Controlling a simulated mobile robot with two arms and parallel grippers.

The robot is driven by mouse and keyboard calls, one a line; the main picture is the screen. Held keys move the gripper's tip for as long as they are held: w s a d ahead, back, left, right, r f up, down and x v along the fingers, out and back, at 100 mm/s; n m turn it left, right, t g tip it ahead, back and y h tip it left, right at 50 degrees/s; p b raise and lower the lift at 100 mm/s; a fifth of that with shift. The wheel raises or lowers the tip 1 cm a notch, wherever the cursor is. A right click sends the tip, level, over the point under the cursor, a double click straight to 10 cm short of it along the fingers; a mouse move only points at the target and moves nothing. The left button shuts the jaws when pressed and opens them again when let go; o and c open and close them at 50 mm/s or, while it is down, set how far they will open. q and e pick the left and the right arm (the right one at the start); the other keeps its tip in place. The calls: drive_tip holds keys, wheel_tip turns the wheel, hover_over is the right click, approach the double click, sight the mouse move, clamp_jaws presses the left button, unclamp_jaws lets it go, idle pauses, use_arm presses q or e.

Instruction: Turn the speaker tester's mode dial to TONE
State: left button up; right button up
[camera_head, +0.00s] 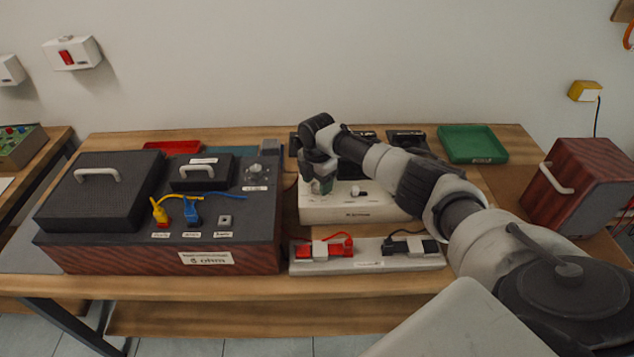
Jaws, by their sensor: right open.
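A white box (345,214) with small knobs and markings on its top, which looks like the speaker tester, stands at the middle of the bench. A small dark-and-white knob (358,192) shows on it. My right gripper (322,187) points down over the left part of this box, open, with its fingers close to the top. The gripper hides what lies under it, so I cannot tell whether it touches a dial. The lettering, TONE included, is too small to read. My left gripper is not in view.
A large dark-topped wooden cabinet (110,256) with yellow and blue plugs (192,210) stands left. A light strip (368,256) with red and black clips lies in front. A green tray (472,146) and a reddish speaker box (578,180) are at right. My right arm covers the bench's right-centre.

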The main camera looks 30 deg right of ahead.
drive_tip(key=shift+f, duration=0.45)
drive_tip(key=shift+c, duration=1.6)
drive_tip(key=c, duration=0.6)
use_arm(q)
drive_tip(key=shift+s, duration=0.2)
